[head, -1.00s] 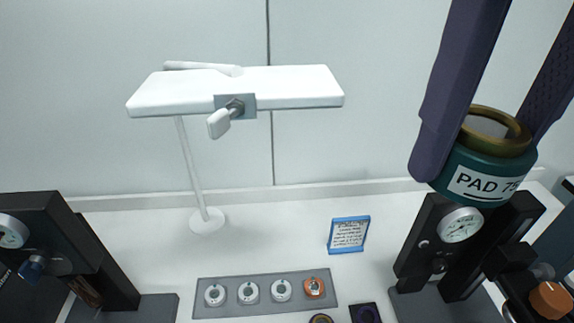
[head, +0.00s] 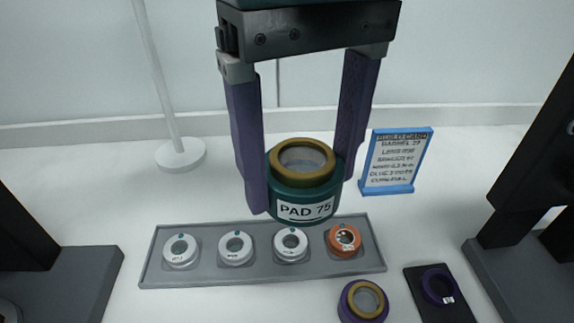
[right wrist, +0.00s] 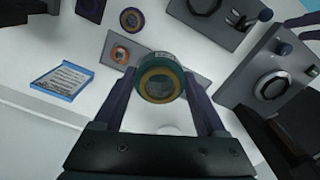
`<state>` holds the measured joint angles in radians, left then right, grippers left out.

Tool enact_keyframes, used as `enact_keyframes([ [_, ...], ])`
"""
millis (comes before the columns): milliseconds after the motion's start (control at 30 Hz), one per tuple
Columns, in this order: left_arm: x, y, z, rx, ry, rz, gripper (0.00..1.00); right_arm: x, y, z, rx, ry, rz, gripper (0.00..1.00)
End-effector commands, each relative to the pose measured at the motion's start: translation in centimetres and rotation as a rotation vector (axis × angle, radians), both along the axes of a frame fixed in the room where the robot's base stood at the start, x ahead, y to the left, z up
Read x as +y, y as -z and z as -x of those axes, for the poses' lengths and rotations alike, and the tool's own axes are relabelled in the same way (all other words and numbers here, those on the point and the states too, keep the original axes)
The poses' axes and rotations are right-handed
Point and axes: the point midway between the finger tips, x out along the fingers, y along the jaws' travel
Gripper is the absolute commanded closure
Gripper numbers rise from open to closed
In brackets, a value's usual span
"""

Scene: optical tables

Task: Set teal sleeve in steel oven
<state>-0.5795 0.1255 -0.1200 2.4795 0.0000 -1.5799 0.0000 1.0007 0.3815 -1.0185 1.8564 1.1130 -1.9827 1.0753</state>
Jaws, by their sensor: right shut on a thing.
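The teal sleeve (head: 290,207), labelled PAD 75 with a brass-coloured ring on top, is held upright between the purple fingers of my right gripper (head: 302,190). It appears to hang above the back of the grey tray, clear of the bench. In the right wrist view the teal sleeve (right wrist: 160,82) sits between the fingertips of my right gripper (right wrist: 160,97), its round end facing the camera. I cannot identify the steel oven with certainty; a grey box with a round dark window (right wrist: 272,86) stands at the right of the wrist view. My left gripper is out of view.
A grey tray (head: 262,277) holds three white rings and an orange ring (head: 343,240). A purple-and-brass ring (head: 362,300) and a black pad (head: 455,308) with a purple ring lie in front. A blue-framed card (head: 397,162) stands right. Dark stands flank both sides.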

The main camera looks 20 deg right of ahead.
Motion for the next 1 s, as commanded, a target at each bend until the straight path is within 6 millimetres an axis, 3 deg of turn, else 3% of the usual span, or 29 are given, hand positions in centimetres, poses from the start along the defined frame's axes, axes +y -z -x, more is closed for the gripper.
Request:
enact_keyframes([
  [33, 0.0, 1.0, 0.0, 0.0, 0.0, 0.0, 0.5, 0.1, 1.0, 0.0, 0.0, -0.001, -0.001, 0.94],
  [233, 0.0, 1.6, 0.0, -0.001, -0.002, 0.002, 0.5, 0.2, 3.8, 0.0, 0.004, -0.002, 0.002, 0.94],
  [600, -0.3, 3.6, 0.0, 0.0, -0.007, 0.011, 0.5, 0.2, 14.3, 0.0, 0.004, -0.002, 0.003, 0.94],
  [1000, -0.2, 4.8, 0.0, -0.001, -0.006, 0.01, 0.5, 0.2, 19.5, 0.0, 0.002, -0.003, 0.001, 0.94],
])
